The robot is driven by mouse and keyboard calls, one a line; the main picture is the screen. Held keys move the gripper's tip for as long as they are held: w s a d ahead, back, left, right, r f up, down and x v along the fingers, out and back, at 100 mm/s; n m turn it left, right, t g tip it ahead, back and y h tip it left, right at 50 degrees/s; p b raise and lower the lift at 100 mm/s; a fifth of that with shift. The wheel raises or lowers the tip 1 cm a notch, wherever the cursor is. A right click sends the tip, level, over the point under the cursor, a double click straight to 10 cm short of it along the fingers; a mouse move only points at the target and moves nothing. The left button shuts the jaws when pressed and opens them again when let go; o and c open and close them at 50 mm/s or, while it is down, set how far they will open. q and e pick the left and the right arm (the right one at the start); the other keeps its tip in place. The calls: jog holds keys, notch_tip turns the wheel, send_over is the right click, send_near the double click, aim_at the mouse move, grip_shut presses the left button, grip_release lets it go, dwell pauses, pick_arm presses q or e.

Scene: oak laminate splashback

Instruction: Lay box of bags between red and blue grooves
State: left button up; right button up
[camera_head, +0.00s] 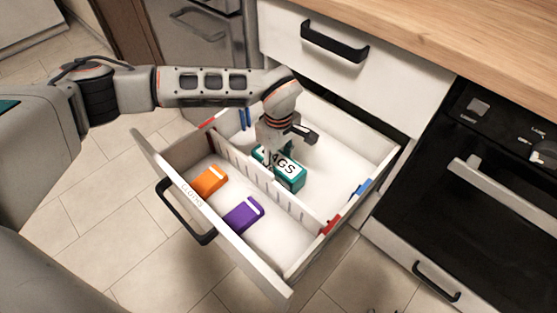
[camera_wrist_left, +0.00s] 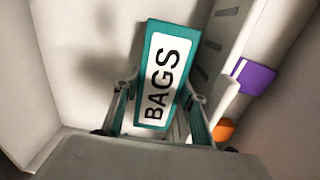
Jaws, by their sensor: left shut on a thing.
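The box of bags (camera_head: 292,178), teal with a white BAGS label, is in the open drawer, behind the white slotted divider (camera_head: 262,182) and close to it. My left gripper (camera_head: 279,158) is shut on the box from above. In the left wrist view the box (camera_wrist_left: 150,113) sits between the two fingers, label facing the camera. Whether its underside touches the drawer floor I cannot tell. Red groove marks (camera_head: 333,223) are on the side walls near the divider's ends. Blue groove marks (camera_head: 362,187) are further back. My right gripper is not in view.
An orange box (camera_head: 208,180) and a purple box (camera_head: 243,214) lie in the front compartment. The drawer front (camera_head: 200,212) has a black handle. The back compartment is clear around the teal box. An oven (camera_head: 480,200) stands on the right, a worktop (camera_head: 450,35) above.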

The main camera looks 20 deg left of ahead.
pick_arm(q)
jog(key=shift+f, duration=0.3)
jog(key=o, duration=1.4)
jog(key=shift+o, duration=0.2)
jog(key=shift+f, duration=0.1)
notch_tip(320, 180, up, 12)
